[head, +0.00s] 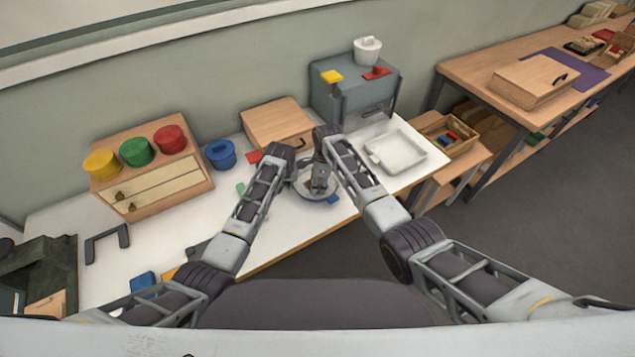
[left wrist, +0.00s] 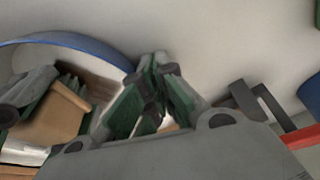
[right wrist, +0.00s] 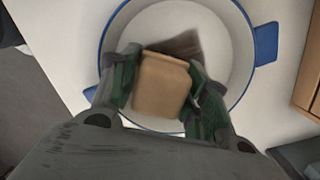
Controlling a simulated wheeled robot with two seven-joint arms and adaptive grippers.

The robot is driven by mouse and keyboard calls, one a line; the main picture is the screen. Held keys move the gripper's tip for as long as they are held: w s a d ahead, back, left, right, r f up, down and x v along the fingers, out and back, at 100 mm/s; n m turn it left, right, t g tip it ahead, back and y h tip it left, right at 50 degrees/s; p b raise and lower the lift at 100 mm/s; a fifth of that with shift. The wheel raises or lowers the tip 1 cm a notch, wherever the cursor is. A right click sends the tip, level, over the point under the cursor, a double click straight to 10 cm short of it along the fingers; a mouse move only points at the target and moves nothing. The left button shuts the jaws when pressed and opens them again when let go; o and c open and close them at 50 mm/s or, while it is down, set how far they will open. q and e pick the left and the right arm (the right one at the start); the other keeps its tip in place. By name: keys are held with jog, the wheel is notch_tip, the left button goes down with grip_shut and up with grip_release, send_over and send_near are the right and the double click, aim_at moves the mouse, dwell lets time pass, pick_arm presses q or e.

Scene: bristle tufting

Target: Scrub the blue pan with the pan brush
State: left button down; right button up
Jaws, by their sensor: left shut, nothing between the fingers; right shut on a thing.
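The blue pan (right wrist: 236,50) has a pale inside, a blue rim and blue side handles. It stands on the white table under my grippers, and in the head view (head: 334,199) my arms partly hide it. My right gripper (right wrist: 168,90) is shut on the wooden block of the pan brush (right wrist: 160,85). The dark bristles are down inside the pan; whether they touch its floor is unclear. In the left wrist view the brush block (left wrist: 58,112) and the pan's rim (left wrist: 75,38) show at left. My left gripper (left wrist: 158,70) is shut and empty, beside the pan's rim.
A wooden box (head: 279,125) and a blue pot (head: 220,154) stand behind the pan. A white tray (head: 398,151) lies to the right. A dark U-shaped handle (head: 106,243) and a blue block (head: 143,283) are at left. The table's front edge is close to the pan.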

jog(key=shift+w+a+r, duration=0.1)
jog(key=shift+w+r, duration=0.05)
jog(key=shift+r, duration=3.3)
pick_arm(q)
jog(key=shift+r, duration=3)
jog(key=shift+r, duration=0.15)
pick_arm(e)
jog(key=shift+a+f, duration=0.1)
pick_arm(q)
jog(key=v, duration=0.8)
jog(key=shift+d, duration=0.2)
jog(key=shift+a, duration=0.25)
